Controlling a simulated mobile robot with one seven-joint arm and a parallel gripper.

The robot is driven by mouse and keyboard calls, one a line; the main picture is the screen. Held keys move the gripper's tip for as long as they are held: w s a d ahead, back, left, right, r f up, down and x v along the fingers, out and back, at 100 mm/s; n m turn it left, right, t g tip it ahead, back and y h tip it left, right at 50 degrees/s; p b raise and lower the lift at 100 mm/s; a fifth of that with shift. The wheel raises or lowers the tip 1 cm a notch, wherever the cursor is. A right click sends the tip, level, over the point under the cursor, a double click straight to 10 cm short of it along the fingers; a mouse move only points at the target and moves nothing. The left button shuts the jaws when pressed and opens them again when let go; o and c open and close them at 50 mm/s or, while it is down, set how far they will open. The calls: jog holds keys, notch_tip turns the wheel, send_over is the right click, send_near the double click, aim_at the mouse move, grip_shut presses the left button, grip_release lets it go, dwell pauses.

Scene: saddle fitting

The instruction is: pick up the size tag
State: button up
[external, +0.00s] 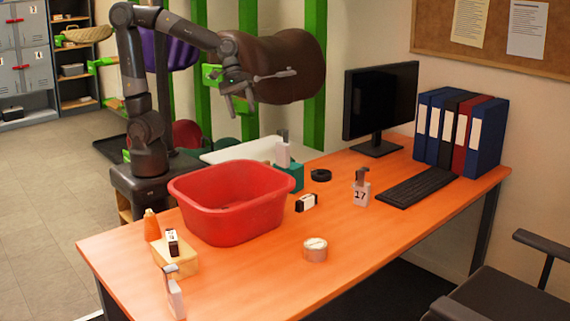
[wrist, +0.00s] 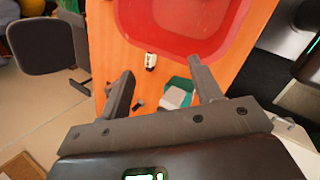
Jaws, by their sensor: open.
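A white tag with a grey top and the number 17 (external: 361,194) stands upright on the orange table, left of the keyboard, in the external view. Two similar white tags show: one (external: 175,297) at the near left table edge, one (external: 283,156) at the teal block behind the red tub. My gripper (external: 241,107) is open and empty, high above the far side of the table, well apart from the tags. In the wrist view its two fingers (wrist: 162,68) are spread, with a white block-like top on a teal block (wrist: 178,93) below; I cannot make out the 17 there.
A large red tub (external: 230,202) stands on the table; its rim also shows in the wrist view (wrist: 180,48). A black-and-white box (external: 306,202), black ring (external: 321,175), tape roll (external: 315,249), keyboard (external: 417,187) and monitor (external: 380,102) are nearby. The front right tabletop is clear.

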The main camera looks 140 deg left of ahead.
aim_at(282, 130)
jog(key=s+a+f+n, duration=0.1)
jog(key=a+f+n, duration=0.1)
jog(key=a+n, duration=0.5)
jog(key=s+a+f+n, duration=0.2)
jog(key=a+n, duration=0.3)
jog(key=a, duration=0.5)
jog(key=shift+n+t+y, duration=0.4)
jog(key=shift+t+y, duration=0.1)
jog(key=x, duration=0.5)
jog(key=shift+w+a+f, duration=0.1)
jog(key=shift+a+f, duration=0.05)
jog(key=shift+f, duration=0.1)
jog(key=shift+d+x, duration=0.15)
jog(key=shift+x, duration=1.3)
jog(key=shift+d+x, duration=0.1)
jog(key=shift+x, duration=1.3)
jog(key=shift+c, duration=0.6)
grip_shut()
